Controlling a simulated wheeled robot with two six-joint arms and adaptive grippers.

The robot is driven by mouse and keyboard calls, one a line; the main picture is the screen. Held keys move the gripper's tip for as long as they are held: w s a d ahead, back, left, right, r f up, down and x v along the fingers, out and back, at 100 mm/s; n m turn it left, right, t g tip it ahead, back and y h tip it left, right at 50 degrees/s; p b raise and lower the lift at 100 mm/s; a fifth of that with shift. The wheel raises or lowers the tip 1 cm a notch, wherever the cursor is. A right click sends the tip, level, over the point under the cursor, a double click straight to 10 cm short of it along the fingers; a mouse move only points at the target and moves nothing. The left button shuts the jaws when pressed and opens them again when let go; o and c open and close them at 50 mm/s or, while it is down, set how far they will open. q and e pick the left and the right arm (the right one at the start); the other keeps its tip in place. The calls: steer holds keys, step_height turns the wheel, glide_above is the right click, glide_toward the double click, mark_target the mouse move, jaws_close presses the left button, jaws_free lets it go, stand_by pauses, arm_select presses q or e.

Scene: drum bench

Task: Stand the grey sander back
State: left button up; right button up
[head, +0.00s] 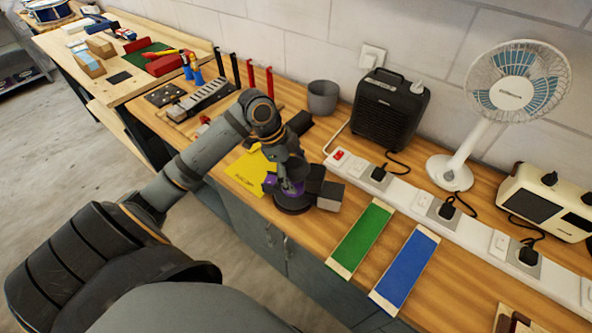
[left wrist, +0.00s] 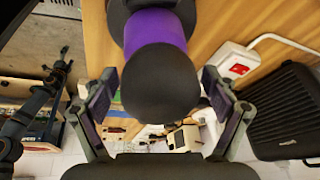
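A sander-like tool with a purple body and a dark base (head: 293,203) is on the bench at my left gripper (head: 298,186). In the left wrist view its purple band and rounded black end (left wrist: 160,80) fill the middle, between the two spread fingers of my left gripper (left wrist: 160,93). A gap shows on both sides, so the fingers look open around it, not closed. The gripper and wrist hide part of it in the head view. My right gripper is not in the head view; a dark jointed arm at the left of the left wrist view seems mine, its fingers unclear.
A yellow sheet (head: 249,172) lies left of the tool. A green strip (head: 363,238) and a blue strip (head: 405,268) lie to its right. Behind are a white power strip (head: 407,196), a black heater (head: 390,112), a grey cup (head: 323,98) and a fan (head: 512,95).

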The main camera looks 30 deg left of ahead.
arm_select(q)
steer(key=shift+s+r, duration=0.15)
steer(key=shift+r, duration=0.35)
steer(key=b+v, duration=0.2)
steer(key=v, duration=0.9)
steer(key=shift+r, duration=0.25)
steer(key=shift+s+a+r+b, duration=0.1)
steer(key=shift+r+b, duration=0.2)
steer(key=shift+r, duration=0.25)
